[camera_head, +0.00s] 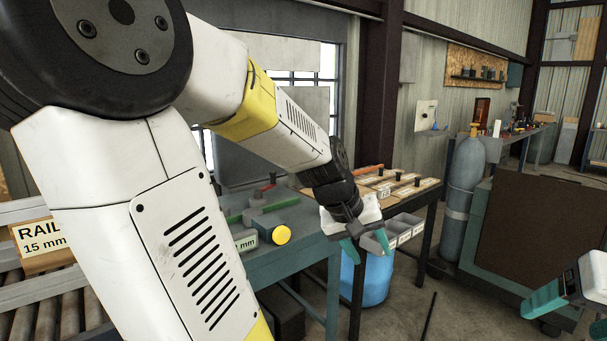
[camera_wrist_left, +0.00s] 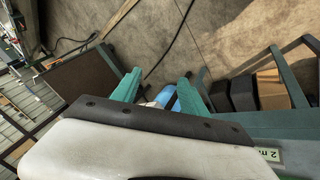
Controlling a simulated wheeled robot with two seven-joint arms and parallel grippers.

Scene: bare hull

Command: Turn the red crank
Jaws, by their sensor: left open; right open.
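A small red handle (camera_head: 267,187) shows on the green device (camera_head: 270,212) on the teal workbench (camera_head: 310,240), in the middle of the head view. I cannot tell for sure that it is the red crank. My left gripper (camera_head: 367,245) is open and empty, beyond the bench's right edge and apart from the red handle. In the left wrist view its teal fingers (camera_wrist_left: 160,92) are spread, with a blue bin (camera_wrist_left: 166,98) showing between and beyond them. My right gripper (camera_head: 568,314) is open at the lower right edge, partly out of frame. My left arm hides part of the bench.
A yellow round end (camera_head: 282,235) faces forward on the bench. A second table with small trays (camera_head: 393,184) stands behind my left gripper. The blue bin (camera_head: 372,280) is below it. A grey gas cylinder (camera_head: 464,175) and a brown-panelled cart (camera_head: 535,225) stand right. Floor between is mostly clear.

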